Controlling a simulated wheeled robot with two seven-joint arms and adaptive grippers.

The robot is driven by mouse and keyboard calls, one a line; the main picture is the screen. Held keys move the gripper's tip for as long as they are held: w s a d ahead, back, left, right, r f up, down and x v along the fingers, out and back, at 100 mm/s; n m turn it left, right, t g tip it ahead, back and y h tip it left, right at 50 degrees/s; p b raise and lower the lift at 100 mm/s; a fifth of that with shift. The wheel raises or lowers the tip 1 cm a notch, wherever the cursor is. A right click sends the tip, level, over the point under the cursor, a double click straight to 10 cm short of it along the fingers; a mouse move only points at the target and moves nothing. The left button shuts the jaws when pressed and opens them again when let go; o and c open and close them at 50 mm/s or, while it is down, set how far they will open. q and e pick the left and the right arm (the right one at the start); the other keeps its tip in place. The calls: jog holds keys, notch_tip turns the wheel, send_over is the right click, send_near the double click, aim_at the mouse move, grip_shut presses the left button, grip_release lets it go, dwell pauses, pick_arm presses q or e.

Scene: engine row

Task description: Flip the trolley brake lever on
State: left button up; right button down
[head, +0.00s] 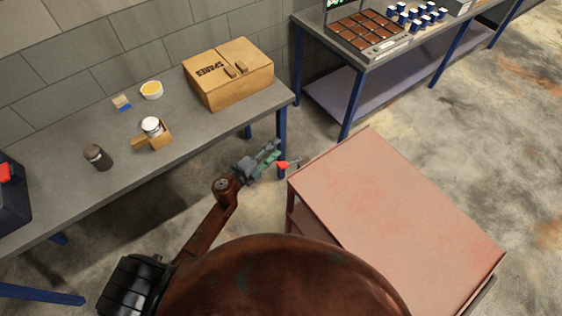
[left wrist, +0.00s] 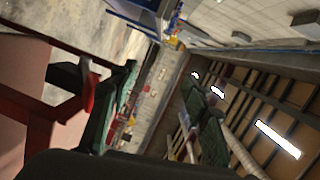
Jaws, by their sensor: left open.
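The trolley (head: 395,210) has a flat, worn pinkish-red top and stands at the right of the head view. In the left wrist view the red lever (left wrist: 90,93) is beside the left-hand finger, outside the gap between the fingers (left wrist: 163,75). I cannot tell whether lever and finger touch. My right gripper is not in view.
A grey workbench (head: 60,185) at the left carries a cardboard spares box (head: 230,80), a yellow-filled bowl (head: 151,90), a dark jar (head: 98,157) and a white-lidded jar (head: 152,126). A second bench (head: 345,62) stands behind the trolley. Concrete floor (head: 480,120) is clear at right.

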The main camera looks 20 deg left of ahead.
pick_arm(q)
jog(key=s+d+r+m+g+h+p, duration=0.1)
jog(key=s+d+r+m+g+h, duration=0.15)
jog(key=d+r+m, duration=0.5)
jog(key=s+d+r+m+g+h, duration=0.2)
jog(key=d+r+m+h, duration=0.1)
jog(key=d+r+m, duration=0.4)
jog(key=m+g+y+p, duration=0.1)
jog(key=m+g+y, duration=0.6)
jog(key=y, duration=0.3)
send_near(282, 164)
notch_tip(282, 164, down, 2)
jog(key=x, duration=0.7)
jog(key=shift+w+d+p, duration=0.2)
jog(key=shift+d+p, duration=0.1)
jog(key=shift+p, duration=0.05)
